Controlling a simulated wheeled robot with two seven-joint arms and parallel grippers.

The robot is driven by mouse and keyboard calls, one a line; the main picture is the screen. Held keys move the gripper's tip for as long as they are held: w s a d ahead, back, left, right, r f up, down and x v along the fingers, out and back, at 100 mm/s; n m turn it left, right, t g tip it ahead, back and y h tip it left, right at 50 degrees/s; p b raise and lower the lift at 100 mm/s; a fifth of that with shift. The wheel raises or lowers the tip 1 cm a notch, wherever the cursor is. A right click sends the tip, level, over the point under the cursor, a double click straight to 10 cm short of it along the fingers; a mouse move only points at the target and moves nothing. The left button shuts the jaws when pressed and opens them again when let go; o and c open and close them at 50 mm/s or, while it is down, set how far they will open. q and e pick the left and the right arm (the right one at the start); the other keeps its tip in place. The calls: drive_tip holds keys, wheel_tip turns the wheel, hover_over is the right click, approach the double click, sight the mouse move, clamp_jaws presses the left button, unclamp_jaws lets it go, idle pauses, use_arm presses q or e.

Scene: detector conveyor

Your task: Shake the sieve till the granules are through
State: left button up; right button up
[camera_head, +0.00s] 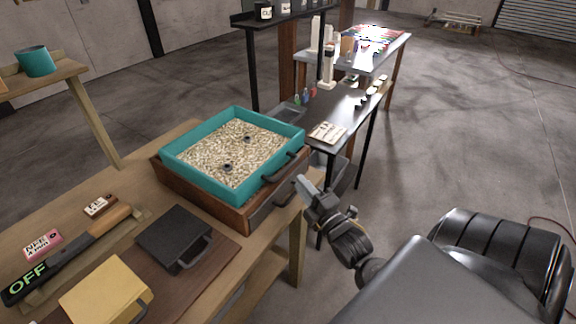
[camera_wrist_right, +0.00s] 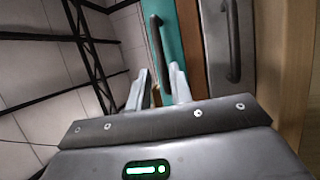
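The teal sieve (camera_head: 190,182) is a square, open-topped tray sitting level on a brown wooden box (camera_head: 222,212). Pale granules (camera_head: 225,150) cover its floor, with two small dark round pieces among them. A dark bar handle (camera_head: 284,168) is on its right-hand side. My right gripper (camera_head: 303,186) is just off that side, beside the handle and apparently empty. In the right wrist view its fingers (camera_wrist_right: 158,72) are spread, with the sieve wall (camera_wrist_right: 172,40) and handle (camera_wrist_right: 157,42) ahead of them. My left gripper is out of view.
A second dark handle (camera_wrist_right: 232,42) is on the box below. A black table (camera_head: 345,115) stands behind. The floor at right is open.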

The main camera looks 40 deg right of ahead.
sight(287, 168)
drive_tip(key=w, duration=0.2)
drive_tip(key=w+p, duration=0.1)
drive_tip(key=w, duration=0.2)
drive_tip(key=w+r+p, duration=0.1)
drive_tip(key=w, duration=0.1)
drive_tip(key=shift+w+d+r, duration=0.1)
drive_tip(key=shift+w+d, duration=0.25)
drive_tip(key=shift+d, duration=0.05)
drive_tip(key=shift+c, duration=0.2)
clamp_jaws()
